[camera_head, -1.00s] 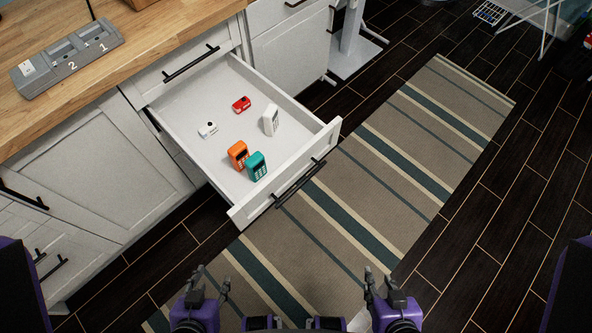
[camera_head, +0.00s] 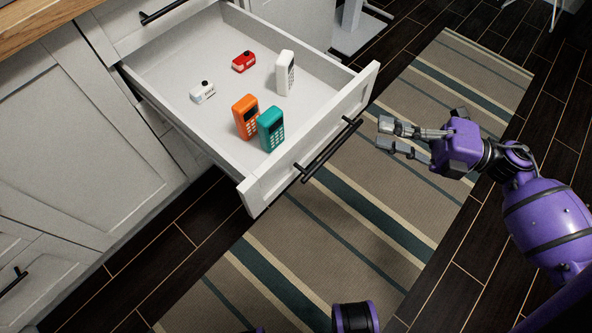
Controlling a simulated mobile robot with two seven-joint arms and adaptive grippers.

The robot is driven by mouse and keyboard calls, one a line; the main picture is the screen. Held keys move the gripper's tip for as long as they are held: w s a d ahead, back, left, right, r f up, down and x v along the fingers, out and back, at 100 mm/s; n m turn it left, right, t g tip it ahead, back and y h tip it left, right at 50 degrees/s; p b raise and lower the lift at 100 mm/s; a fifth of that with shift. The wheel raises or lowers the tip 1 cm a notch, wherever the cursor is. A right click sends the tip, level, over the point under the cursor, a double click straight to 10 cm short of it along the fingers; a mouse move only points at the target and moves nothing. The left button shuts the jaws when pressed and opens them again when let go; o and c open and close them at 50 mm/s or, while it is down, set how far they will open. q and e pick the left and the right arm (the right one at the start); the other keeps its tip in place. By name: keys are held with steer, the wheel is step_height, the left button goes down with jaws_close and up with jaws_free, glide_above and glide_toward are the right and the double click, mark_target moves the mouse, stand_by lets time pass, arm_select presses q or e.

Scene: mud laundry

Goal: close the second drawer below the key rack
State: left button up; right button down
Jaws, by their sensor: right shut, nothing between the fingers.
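A white drawer (camera_head: 268,186) stands pulled far out of the cabinet, directly below a closed drawer front (camera_head: 120,30). Its black bar handle (camera_head: 328,150) is on the outside of its front panel. My right gripper (camera_head: 388,136) is in front of the drawer, just right of the handle, with its fingers pointing at the front panel. It is shut and empty, and appears apart from the drawer. My left gripper is not in view. The key rack does not show.
The drawer holds an orange device (camera_head: 245,117), a teal device (camera_head: 271,129), a white device (camera_head: 285,73), a red item (camera_head: 244,61) and a small white item (camera_head: 203,92). A striped rug (camera_head: 400,230) lies on the dark floor. A closed cabinet door (camera_head: 85,140) is at left.

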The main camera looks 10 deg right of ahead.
mark_target(321, 160)
steer(key=s+a+f+n+g, duration=0.1)
steer(key=s+a+n+g, duration=0.1)
steer(key=s+n+g, duration=0.4)
steer(key=a, duration=0.4)
steer(key=w+a+m, duration=0.1)
steer(key=a, duration=0.2)
steer(key=w+a+m, duration=0.1)
steer(key=a, duration=0.3)
steer(key=shift+w+a+f+t+y, duration=0.2)
steer(key=shift+w+a+t+y, duration=0.05)
steer(key=shift+a+t+y, duration=0.05)
steer(key=shift+w+a, duration=0.25)
steer(key=shift+w, duration=0.05)
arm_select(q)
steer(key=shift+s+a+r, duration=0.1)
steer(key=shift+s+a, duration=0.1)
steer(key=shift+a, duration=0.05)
